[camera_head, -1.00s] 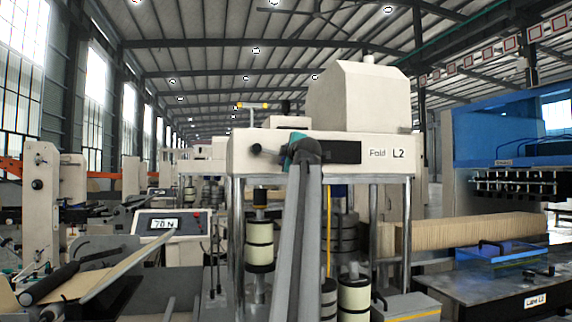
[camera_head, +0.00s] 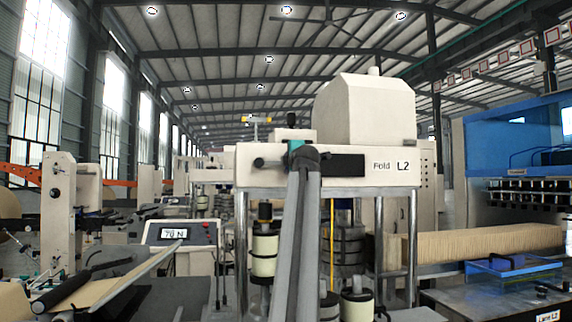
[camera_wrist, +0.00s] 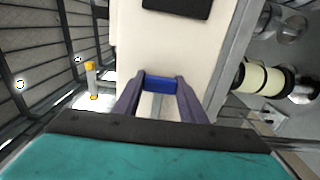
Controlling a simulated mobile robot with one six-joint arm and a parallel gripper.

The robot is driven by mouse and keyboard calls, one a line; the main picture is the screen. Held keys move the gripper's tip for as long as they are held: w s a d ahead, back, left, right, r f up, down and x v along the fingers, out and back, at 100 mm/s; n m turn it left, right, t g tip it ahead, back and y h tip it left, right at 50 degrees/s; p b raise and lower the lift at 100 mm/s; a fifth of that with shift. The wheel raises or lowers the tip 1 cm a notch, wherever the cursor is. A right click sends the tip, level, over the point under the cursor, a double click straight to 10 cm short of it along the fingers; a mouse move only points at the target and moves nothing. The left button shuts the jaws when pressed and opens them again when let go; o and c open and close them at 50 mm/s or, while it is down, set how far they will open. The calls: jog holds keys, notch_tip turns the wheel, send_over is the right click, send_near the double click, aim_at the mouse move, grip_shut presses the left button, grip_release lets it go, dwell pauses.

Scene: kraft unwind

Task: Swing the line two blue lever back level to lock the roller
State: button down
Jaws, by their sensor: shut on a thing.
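The blue lever (camera_wrist: 159,83) shows in the wrist view as a short blue piece between the two dark fingertips of my gripper (camera_wrist: 158,88). My gripper is shut on it, in front of the cream housing (camera_wrist: 185,50). In the head view the same cream housing, labelled Fold L2 (camera_head: 390,167), stands in the middle. My grey arm rises in front of it and hides the lever and fingertips. Only a strip of the teal wrist part (camera_head: 294,157) shows. The lever's exact angle cannot be told.
A black knob (camera_head: 259,163) sticks out left of my arm. Cream rollers (camera_head: 264,252) stand below the housing. A display reading 70 N (camera_head: 174,233) is at the left. A kraft paper stack (camera_head: 480,242) and blue machine (camera_head: 515,140) are at the right.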

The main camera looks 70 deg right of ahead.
jog(key=shift+s+r, duration=0.1)
jog(key=c, duration=1.1)
grip_release()
jog(key=shift+s, duration=0.1)
jog(key=shift+a, duration=0.15)
jog(key=shift+b+v, duration=0.55)
jog(key=shift+v, duration=6.25)
